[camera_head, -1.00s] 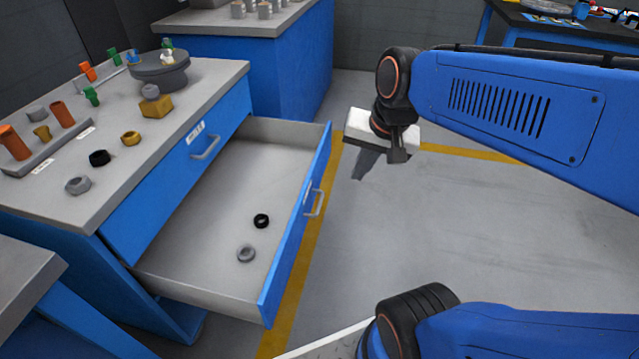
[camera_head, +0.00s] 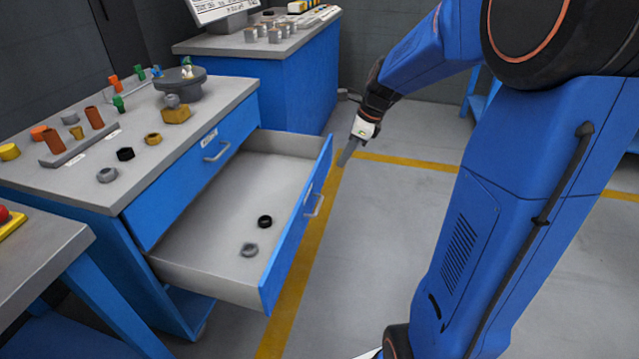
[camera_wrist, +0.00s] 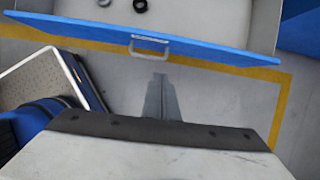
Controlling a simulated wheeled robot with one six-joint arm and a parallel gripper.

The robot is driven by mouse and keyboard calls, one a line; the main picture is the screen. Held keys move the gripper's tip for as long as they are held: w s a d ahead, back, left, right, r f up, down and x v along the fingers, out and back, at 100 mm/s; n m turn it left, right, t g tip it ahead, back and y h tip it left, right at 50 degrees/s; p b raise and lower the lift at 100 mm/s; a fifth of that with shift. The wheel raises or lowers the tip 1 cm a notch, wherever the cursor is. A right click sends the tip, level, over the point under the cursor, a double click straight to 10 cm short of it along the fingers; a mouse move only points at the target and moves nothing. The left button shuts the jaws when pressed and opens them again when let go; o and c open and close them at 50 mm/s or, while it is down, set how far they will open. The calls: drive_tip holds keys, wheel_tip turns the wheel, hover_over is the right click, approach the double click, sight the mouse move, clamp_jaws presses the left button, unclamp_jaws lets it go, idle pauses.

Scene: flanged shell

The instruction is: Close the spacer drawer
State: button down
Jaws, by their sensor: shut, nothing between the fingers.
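The open drawer (camera_head: 225,215) is pulled well out of the blue workbench, below another blue drawer front that is shut. Its blue front (camera_head: 296,232) carries a grey bar handle (camera_head: 314,205). A black ring (camera_head: 265,221) and a grey ring (camera_head: 249,249) lie on its floor. My gripper (camera_head: 346,155) is shut and empty, out in front of the drawer front near its far end, not touching it. In the wrist view my fingers (camera_wrist: 162,98) point towards the handle (camera_wrist: 150,45), with a gap between them and it.
The grey benchtop (camera_head: 88,190) holds a round dark fixture (camera_head: 180,86), coloured fittings and rings. Another blue bench (camera_head: 265,80) stands behind. The floor in front of the drawer is clear, with a yellow line (camera_head: 290,300). A further grey table edge is at lower left.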

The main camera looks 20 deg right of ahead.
hover_over(322, 198)
wheel_tip(322, 198, down, 10)
drive_tip(key=shift+w+r, duration=0.1)
drive_tip(key=shift+r, duration=0.1)
drive_tip(key=shift+w+a, duration=0.25)
drive_tip(key=shift+a, duration=0.2)
drive_tip(key=w+a, duration=0.8)
drive_tip(key=a, duration=0.3)
drive_tip(key=w+a, duration=0.8)
drive_tip(key=a, duration=0.3)
